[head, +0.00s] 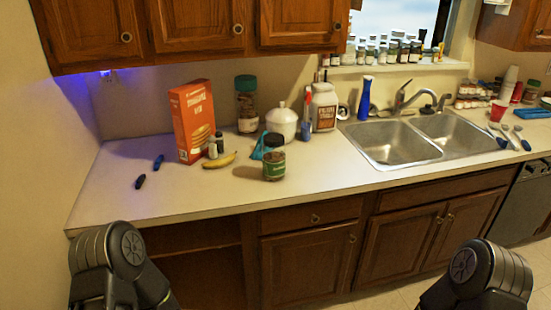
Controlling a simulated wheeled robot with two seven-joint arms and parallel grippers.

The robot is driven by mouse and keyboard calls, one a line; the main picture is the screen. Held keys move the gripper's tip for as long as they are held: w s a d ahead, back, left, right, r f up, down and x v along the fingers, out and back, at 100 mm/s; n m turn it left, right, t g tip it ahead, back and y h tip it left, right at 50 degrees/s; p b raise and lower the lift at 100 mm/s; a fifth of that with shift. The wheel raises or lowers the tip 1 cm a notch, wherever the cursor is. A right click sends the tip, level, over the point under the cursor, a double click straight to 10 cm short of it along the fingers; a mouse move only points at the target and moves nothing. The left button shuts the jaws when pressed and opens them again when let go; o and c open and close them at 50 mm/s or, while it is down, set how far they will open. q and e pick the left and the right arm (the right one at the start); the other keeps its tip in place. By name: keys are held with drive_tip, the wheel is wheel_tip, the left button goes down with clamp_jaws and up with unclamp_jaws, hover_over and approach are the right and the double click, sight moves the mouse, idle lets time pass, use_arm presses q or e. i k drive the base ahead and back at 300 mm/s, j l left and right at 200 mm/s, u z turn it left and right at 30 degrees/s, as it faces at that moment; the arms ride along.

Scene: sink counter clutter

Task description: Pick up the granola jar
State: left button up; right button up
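A clear jar (274,160) with a dark lid, a green label and brownish contents stands upright near the front of the counter. A taller jar (246,104) with a green lid and brown contents stands at the back by the wall. I cannot read either label, so I cannot tell which one is the granola jar. Only dark links of my two arms show at the bottom left and bottom right, below the counter edge. Both grippers are out of view.
An orange box (193,120), small shakers, a banana (219,161), a white lidded pot (282,122) and a large white container (324,107) crowd around the jars. A double sink (391,144) lies to the right. The counter's front left is mostly clear.

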sight(273, 158)
drive_tip(key=i+l, duration=0.2)
drive_tip(key=l, duration=0.15)
drive_tip(key=i+l+u, duration=0.15)
drive_tip(key=l, duration=0.2)
drive_tip(key=i+l, duration=0.15)
drive_tip(key=l, duration=0.25)
drive_tip(key=i+l+u, duration=0.15)
drive_tip(key=l, duration=0.2)
drive_tip(key=i+l, duration=0.15)
drive_tip(key=l, duration=0.25)
drive_tip(key=i+l+u, duration=0.15)
drive_tip(key=l, duration=0.25)
drive_tip(key=i+l, duration=0.1)
drive_tip(key=l, duration=0.3)
drive_tip(key=i+l+u, duration=0.15)
drive_tip(key=l, duration=0.25)
